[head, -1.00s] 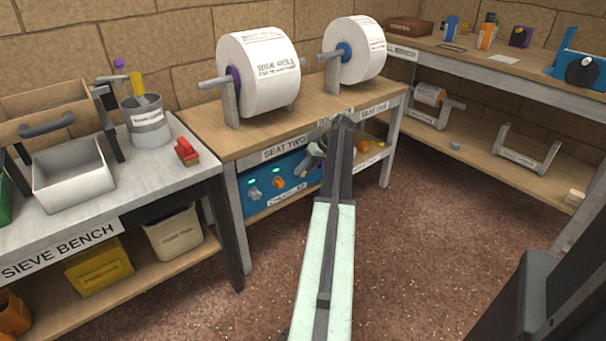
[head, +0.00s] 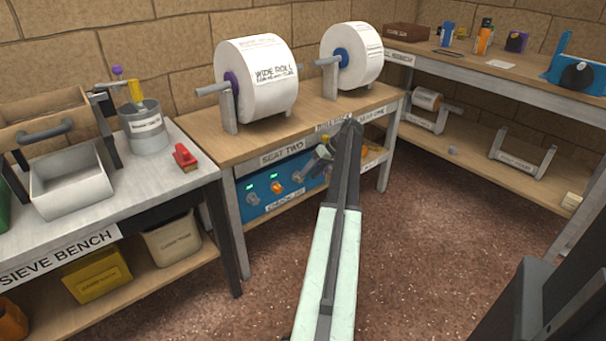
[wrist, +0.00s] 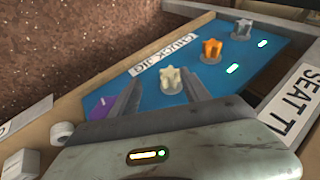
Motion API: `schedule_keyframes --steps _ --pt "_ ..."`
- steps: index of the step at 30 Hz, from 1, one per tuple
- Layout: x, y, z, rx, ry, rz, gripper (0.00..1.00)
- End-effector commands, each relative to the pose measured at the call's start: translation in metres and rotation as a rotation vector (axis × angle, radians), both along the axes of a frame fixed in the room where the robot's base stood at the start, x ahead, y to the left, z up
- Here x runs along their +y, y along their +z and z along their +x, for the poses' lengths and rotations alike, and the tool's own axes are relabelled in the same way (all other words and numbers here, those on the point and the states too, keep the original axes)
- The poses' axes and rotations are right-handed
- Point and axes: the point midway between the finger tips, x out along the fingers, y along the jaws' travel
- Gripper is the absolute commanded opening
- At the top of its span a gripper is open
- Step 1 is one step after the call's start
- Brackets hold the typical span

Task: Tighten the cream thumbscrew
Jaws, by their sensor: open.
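The cream thumbscrew (wrist: 172,80) stands on the blue chuck jig panel (wrist: 150,96) in the wrist view. My gripper (wrist: 162,77) is open, with one finger to each side of the thumbscrew in the picture. I cannot tell whether the fingertips reach its depth or touch it. In the head view my gripper (head: 326,152) is at the front of the bench, by the right part of the blue panel (head: 262,180). I cannot make out the cream thumbscrew there, as my gripper and arm cover that area.
An orange thumbscrew (wrist: 212,48) and a grey thumbscrew (wrist: 242,29) stand farther along the panel, near lit green marks. A purple patch (wrist: 100,105) lies near the left finger. The bench top (head: 205,135) with two paper rolls overhangs the jig. The floor (head: 430,240) is clear.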

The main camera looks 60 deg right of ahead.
Motion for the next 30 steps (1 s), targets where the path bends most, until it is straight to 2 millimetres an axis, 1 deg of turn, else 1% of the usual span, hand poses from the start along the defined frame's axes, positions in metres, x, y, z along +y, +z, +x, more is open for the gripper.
schedule_keyframes --steps 1,6,9,12,17,25,28,30 --pt "-0.009 -0.001 -0.012 0.001 -0.003 0.000 0.55" --pt "-0.033 -0.001 -0.049 0.001 -0.003 0.000 0.55" --pt "-0.042 -0.001 -0.066 0.001 -0.002 0.001 0.55" --pt "-0.048 -0.001 -0.076 0.000 0.000 0.000 0.55" --pt "-0.051 -0.001 -0.082 0.000 0.002 0.001 0.55" --pt "-0.048 -0.003 -0.081 -0.007 0.002 -0.006 0.55" --pt "-0.033 -0.011 -0.074 -0.067 0.003 -0.067 0.55" --pt "-0.015 -0.018 -0.065 -0.152 0.001 -0.157 0.55"
